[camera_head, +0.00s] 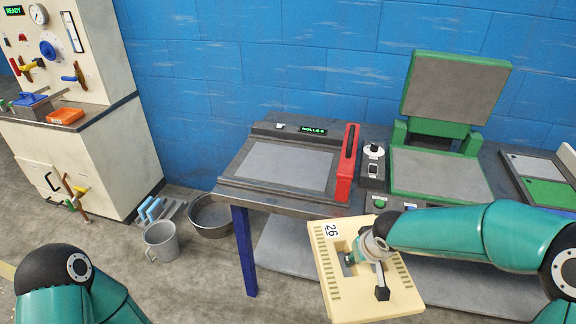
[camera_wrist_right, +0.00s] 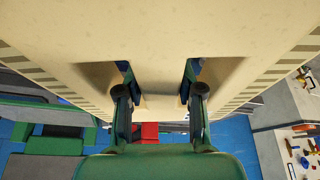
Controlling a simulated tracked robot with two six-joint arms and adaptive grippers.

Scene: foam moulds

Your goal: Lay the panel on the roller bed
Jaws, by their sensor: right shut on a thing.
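The panel (camera_head: 335,285) is a cream slab with a 26 label and dark tick marks along its edges. It hangs in front of the middle table, lower than the bed. My right gripper (camera_head: 351,257) is shut on it; in the right wrist view the fingers (camera_wrist_right: 158,88) reach into two slots of the panel (camera_wrist_right: 160,40) and clasp the bar between them. The roller bed (camera_head: 285,167) appears to be the grey flat surface on the middle table, behind and left of the panel, and looks bare. My left arm shows at lower left; its gripper is out of view.
A red upright block (camera_head: 346,163) stands at the bed's right edge. A green press (camera_head: 440,170) with a raised lid is further right.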

